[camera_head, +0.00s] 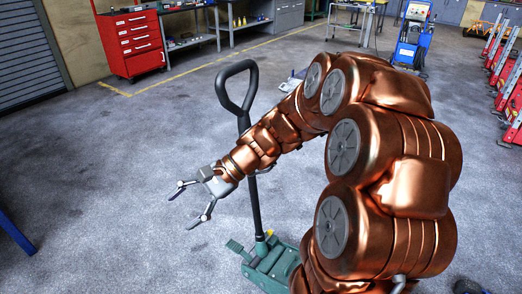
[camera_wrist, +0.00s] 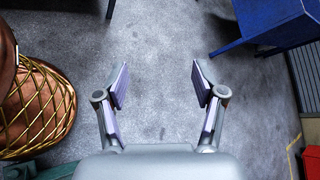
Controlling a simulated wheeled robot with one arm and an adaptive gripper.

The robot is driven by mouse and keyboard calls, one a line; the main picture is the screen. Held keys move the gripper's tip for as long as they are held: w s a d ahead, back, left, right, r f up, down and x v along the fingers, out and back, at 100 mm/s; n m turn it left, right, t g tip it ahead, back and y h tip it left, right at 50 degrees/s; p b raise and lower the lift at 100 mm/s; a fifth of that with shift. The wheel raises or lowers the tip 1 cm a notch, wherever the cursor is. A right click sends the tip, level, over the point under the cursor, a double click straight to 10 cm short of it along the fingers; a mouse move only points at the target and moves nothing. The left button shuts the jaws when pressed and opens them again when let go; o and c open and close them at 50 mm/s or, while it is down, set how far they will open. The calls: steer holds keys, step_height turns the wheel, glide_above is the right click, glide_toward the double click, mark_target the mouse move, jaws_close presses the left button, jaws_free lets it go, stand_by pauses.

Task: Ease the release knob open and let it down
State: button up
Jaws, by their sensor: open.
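The trolley jack has a green body (camera_head: 268,268) on the floor at the lower middle of the head view, partly hidden by my arm. Its dark handle (camera_head: 255,205) rises from the body, passes behind my wrist and ends in a loop grip (camera_head: 239,92). A green pedal-like plate (camera_head: 235,246) sticks out at the body's left. I cannot pick out the release knob. My gripper (camera_head: 183,210) is open and empty, left of the handle and apart from it, fingers pointing left. In the wrist view the gripper (camera_wrist: 160,85) has only floor between its fingers.
A red tool cabinet (camera_head: 132,44) and a workbench (camera_head: 190,42) stand along the back. A blue machine (camera_head: 410,42) is at the back right, red jacks (camera_head: 512,100) at the right edge. A blue table (camera_wrist: 268,22) shows in the wrist view.

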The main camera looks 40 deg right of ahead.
steer(key=w+d+f+m+t+y+b, duration=0.1)
steer(key=w+d+f+m+t+b, duration=0.1)
steer(key=w+d+m+t, duration=0.45)
steer(key=w+d+f+m+t+h+b, duration=0.2)
steer(key=d+m+t, duration=0.15)
steer(key=d, duration=0.65)
steer(key=w+d+f+m+t+h+b, duration=0.1)
steer(key=w+d+f+m+t+h, duration=0.3)
steer(key=d, duration=0.7)
steer(key=w+d+f+m+t+h+b, duration=0.15)
steer(key=d+m, duration=0.35)
steer(key=d, duration=0.5)
steer(key=shift+g+y, duration=0.45)
steer(key=shift+x, duration=3.45)
steer(key=shift+r, duration=0.1)
steer(key=c, duration=1.1)
